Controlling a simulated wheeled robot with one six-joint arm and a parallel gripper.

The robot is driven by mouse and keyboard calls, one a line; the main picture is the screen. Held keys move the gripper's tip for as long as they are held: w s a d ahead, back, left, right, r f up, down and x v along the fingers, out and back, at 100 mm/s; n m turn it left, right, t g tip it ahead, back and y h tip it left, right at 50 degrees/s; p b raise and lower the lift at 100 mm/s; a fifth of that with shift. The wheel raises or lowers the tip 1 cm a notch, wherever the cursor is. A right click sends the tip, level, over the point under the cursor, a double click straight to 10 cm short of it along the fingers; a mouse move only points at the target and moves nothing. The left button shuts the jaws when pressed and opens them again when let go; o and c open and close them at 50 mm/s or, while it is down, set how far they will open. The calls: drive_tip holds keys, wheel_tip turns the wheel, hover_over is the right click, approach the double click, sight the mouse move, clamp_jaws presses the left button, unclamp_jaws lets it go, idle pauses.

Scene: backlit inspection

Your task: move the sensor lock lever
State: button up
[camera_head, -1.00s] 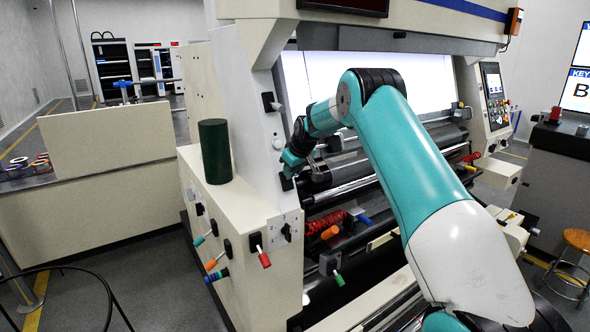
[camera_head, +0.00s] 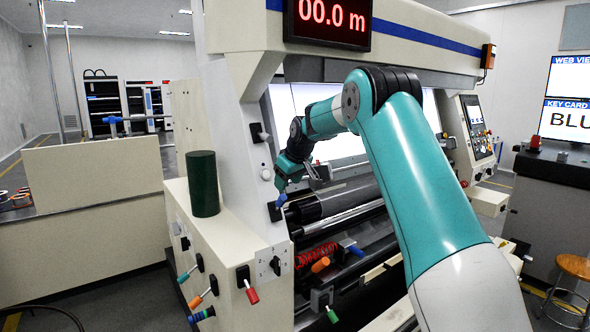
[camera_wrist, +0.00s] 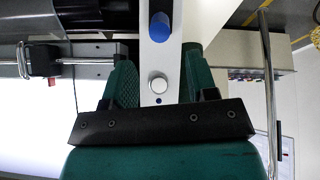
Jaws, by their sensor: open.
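My gripper (camera_head: 281,187) is at the left upright of the machine, seen from the side in the head view. A blue-handled lever (camera_head: 281,201) on a black base is just below the gripper in the head view. In the wrist view a blue grip (camera_wrist: 160,27) shows beyond the fingertips, against the pale upright. I cannot tell contact. A black block on a rod (camera_wrist: 42,60) is at the wrist view's left. No label shows which part is the sensor lock lever.
A round silver knob (camera_wrist: 158,85) is on the upright, close to the fingers. A black switch (camera_head: 258,132) is higher up. Rollers (camera_head: 340,203) lie to the right. A dark green cylinder (camera_head: 203,184) stands on the ledge, with several coloured levers below, including a red-handled one (camera_head: 251,292).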

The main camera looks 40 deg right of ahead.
drive_tip(key=b+v, duration=0.1)
drive_tip(key=v, duration=0.7)
drive_tip(key=shift+s+r+b, duration=0.15)
drive_tip(key=shift+r+b, duration=0.15)
drive_tip(key=shift+b, duration=0.05)
